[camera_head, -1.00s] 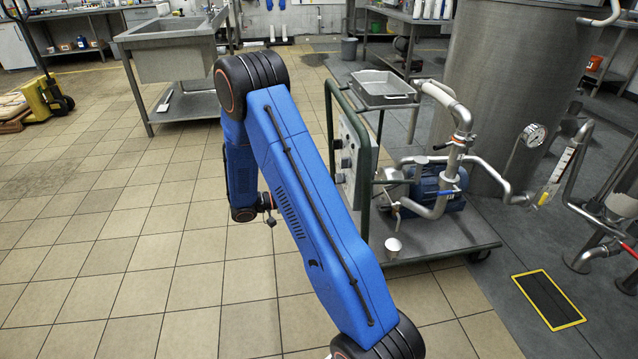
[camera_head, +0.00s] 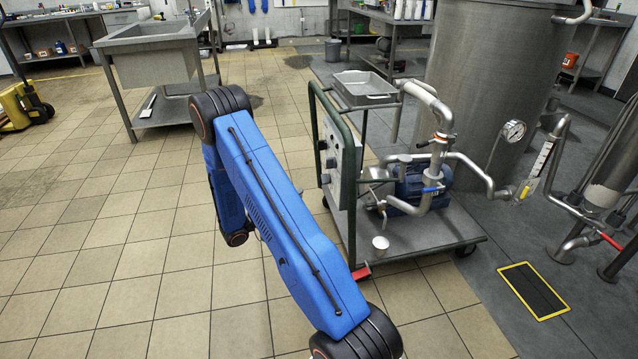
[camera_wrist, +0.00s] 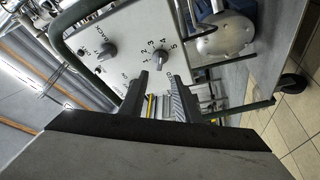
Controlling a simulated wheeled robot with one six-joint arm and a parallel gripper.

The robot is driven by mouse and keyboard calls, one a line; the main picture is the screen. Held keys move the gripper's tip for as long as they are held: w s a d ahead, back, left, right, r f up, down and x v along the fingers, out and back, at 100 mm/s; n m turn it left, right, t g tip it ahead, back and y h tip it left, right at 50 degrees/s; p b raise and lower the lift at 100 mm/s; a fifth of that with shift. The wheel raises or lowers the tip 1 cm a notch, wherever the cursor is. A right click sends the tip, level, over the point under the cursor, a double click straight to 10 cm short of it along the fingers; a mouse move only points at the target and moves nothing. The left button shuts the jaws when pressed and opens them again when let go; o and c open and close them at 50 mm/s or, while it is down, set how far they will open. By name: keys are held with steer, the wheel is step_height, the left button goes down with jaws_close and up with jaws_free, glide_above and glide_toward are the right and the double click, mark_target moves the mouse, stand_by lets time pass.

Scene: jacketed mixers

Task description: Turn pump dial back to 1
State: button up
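The numbered pump dial (camera_wrist: 160,57) is a dark round knob on a pale panel (camera_wrist: 126,72), with numbers up to 5 printed around it. Its exact pointer setting is too small to tell. In the head view the control panel (camera_head: 341,150) is on the cart's left side, seen at a steep angle. My gripper (camera_wrist: 161,86) is open and empty, its two dark fingers pointing towards the panel below the dial and apart from it. In the head view my blue arm hides the gripper.
A second dark knob (camera_wrist: 107,51) sits left of the numbered dial in the wrist view. The green-framed cart (camera_head: 425,236) carries a blue motor pump (camera_head: 410,188), pipes and a grey tray (camera_head: 364,88). A large steel tank (camera_head: 480,85) stands behind it. Tiled floor (camera_head: 150,260) is clear at left.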

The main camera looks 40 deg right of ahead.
mark_target(325, 179)
steer(key=x, duration=1.1)
steer(key=shift+d, duration=0.2)
steer(key=shift+s, duration=0.1)
jaws_close()
